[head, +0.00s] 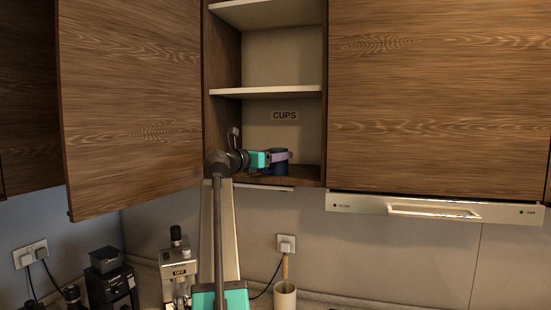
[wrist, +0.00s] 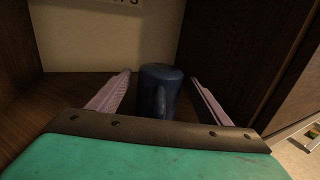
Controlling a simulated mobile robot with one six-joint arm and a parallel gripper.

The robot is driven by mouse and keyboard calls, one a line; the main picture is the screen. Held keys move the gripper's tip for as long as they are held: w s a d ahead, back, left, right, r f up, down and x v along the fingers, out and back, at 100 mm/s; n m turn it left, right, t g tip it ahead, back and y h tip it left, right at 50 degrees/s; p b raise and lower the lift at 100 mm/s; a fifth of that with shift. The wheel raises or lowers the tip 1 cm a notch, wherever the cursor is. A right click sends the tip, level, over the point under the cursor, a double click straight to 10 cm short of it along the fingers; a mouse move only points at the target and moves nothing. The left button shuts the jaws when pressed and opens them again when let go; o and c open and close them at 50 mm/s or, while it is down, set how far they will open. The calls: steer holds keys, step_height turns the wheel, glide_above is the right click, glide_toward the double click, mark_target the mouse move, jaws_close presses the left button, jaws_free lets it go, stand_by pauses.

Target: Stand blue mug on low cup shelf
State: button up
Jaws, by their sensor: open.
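The blue mug (head: 274,164) is on the lowest shelf (head: 309,172) of the open cupboard, under the label CUPS (head: 284,115). In the wrist view the mug (wrist: 158,90) looks upright, with its handle toward the camera. My gripper (head: 277,156) reaches into this compartment from the left. In the wrist view its pale purple fingers (wrist: 160,88) are spread on either side of the mug, with a gap showing on each side. The mug's base is partly hidden behind my gripper.
The open wooden door (head: 130,110) stands to the left of the compartment. A middle shelf board (head: 265,91) lies above. A closed cupboard (head: 430,100) and range hood (head: 435,207) are at right. Below are a coffee machine (head: 178,272) and a utensil pot (head: 285,297).

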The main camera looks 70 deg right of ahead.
steer(key=b+v, duration=0.3)
steer(key=v, duration=0.7)
stand_by(0.7)
